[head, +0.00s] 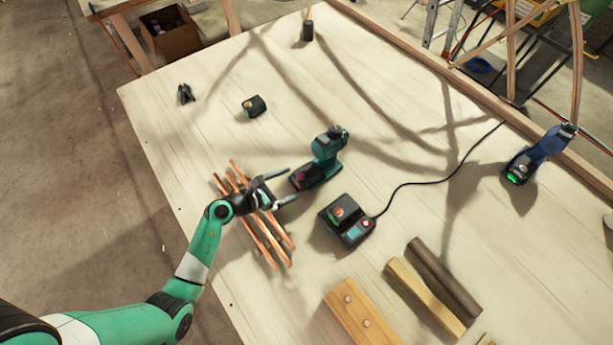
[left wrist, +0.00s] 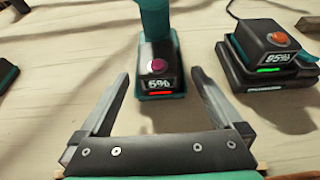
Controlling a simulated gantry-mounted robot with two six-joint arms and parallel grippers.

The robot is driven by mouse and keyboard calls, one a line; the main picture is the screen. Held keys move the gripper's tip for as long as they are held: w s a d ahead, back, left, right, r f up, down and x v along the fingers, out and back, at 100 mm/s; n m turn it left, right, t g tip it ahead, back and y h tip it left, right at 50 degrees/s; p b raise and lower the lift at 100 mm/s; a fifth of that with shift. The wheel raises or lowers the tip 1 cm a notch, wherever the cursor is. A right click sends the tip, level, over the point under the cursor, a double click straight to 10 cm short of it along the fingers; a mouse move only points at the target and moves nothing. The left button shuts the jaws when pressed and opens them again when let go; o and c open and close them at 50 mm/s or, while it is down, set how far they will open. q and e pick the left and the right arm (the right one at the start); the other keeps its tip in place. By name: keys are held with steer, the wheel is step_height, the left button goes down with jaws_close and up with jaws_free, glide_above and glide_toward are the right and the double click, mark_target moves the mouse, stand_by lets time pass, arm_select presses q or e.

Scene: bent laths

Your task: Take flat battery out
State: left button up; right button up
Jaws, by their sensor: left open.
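The teal drill (head: 326,152) stands on the table with a dark battery (head: 302,179) in its base. In the left wrist view that battery (left wrist: 160,80) reads 5% over a red bar and has a magenta button. My left gripper (head: 287,184) is open and empty. Its two fingers point at the battery, one toward each side, with the tips just short of it or beside it; contact cannot be made out. My right gripper is not in view.
A charger (head: 353,234) with a cable holds a battery (left wrist: 265,45) reading 95%, right of the drill. A loose battery (head: 254,106) lies behind. Wooden laths (head: 270,240) lie under my left gripper. A blue drill (head: 538,150) stands far right; wood blocks (head: 358,312) lie in front.

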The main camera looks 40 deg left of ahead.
mark_target(298, 177)
arm_select(q)
steer(key=b+x, duration=0.2)
steer(key=x, duration=0.3)
steer(key=shift+w+r, duration=0.15)
steer(key=shift+w, duration=0.1)
steer(key=shift+r, duration=0.1)
jaws_close()
